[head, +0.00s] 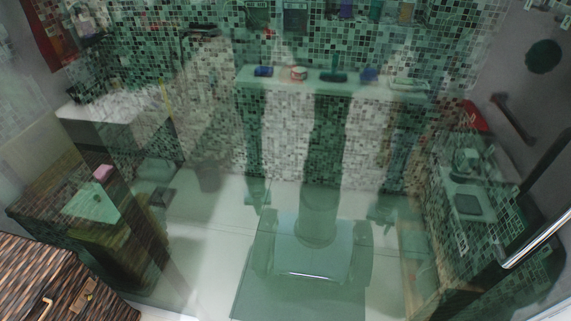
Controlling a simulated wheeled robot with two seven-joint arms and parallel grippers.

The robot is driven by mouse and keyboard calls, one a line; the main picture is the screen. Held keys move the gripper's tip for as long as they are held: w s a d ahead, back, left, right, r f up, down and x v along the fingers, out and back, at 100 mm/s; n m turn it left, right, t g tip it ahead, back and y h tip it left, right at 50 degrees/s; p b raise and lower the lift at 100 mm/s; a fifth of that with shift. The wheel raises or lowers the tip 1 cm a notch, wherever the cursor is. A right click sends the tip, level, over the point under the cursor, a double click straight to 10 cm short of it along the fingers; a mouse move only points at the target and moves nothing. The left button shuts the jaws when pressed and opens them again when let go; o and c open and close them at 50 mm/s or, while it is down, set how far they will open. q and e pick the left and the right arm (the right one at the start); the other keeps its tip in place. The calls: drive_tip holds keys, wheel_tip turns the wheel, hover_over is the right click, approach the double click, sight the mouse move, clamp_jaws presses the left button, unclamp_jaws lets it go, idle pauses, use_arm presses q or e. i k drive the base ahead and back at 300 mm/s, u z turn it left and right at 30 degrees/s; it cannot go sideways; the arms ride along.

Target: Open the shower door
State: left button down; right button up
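The glass shower door or panel (215,255) fills most of the head view. It is clear with a green tint and carries reflections, so its edges and hinges are hard to make out. A shiny metal bar (537,238), which looks like the door's handle, runs slantwise at the right edge. I cannot tell whether the door is shut or ajar. Neither of my grippers shows directly. A dim reflection of my own body stands in the middle of the glass, with arms hanging, too faint to show the gripper fingers.
A tiled ledge (450,88) with several small items runs along the mosaic back wall. A dark woven cabinet (40,275) with a metal handle stands at the lower left. Pale floor shows in the middle. Reflected and real items at both sides overlap and are hard to separate.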

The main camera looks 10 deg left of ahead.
sight(274, 159)
drive_tip(key=z, duration=2.25)
drive_tip(key=k, duration=0.75)
drive_tip(key=u, duration=1)
drive_tip(key=i, duration=0.5)
